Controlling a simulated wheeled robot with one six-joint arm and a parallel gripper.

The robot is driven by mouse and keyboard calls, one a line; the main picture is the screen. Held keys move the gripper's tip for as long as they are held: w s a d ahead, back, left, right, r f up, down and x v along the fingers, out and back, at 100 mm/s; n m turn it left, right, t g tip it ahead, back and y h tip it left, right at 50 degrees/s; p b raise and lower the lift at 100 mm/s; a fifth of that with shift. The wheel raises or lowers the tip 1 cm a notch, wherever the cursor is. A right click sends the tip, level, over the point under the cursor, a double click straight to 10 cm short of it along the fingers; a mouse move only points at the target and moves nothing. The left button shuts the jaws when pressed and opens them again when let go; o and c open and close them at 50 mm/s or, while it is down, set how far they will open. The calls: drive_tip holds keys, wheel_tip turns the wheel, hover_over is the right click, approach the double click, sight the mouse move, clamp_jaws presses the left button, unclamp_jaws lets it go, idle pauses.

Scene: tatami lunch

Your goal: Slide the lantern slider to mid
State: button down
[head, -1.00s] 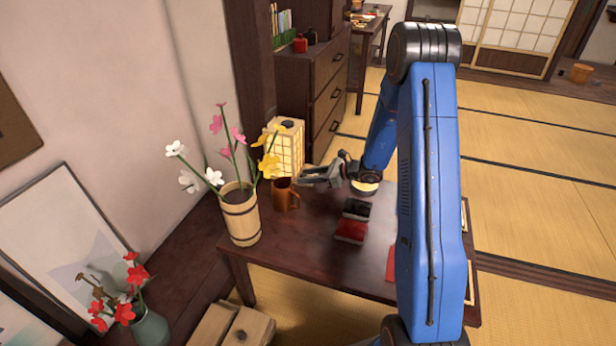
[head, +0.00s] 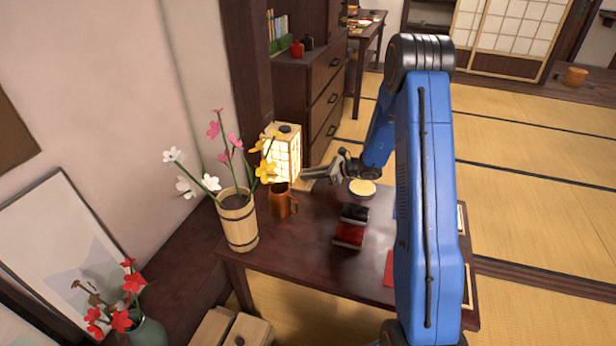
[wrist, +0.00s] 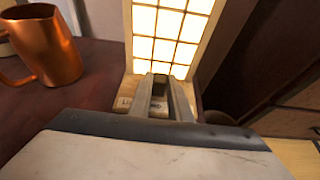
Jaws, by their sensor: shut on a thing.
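The lit paper lantern (head: 284,150) stands at the back left of the dark wooden table. In the wrist view its glowing grid panel (wrist: 172,35) fills the top middle, above a pale wooden base (wrist: 128,95). My gripper (wrist: 162,84) reaches the front of that base, its fingers shut on a small dark piece, the lantern slider (wrist: 160,88), mostly hidden between them. In the head view my gripper (head: 307,173) is beside the lantern's lower right side. The slider's exact position along its track cannot be told.
A copper mug (head: 281,202) stands just left of my gripper; it also shows in the wrist view (wrist: 42,45). A wooden vase (head: 238,220) with flowers is farther left. A pale round dish (head: 362,187) and dark and red boxes (head: 349,235) lie to the right.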

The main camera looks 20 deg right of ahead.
drive_tip(key=c, duration=1.6)
unclamp_jaws()
drive_tip(key=shift+c, duration=0.2)
drive_tip(key=v, duration=1.7)
drive_tip(key=shift+s+d+r, duration=0.1)
drive_tip(key=shift+d, duration=0.1)
drive_tip(key=shift+a, duration=0.1)
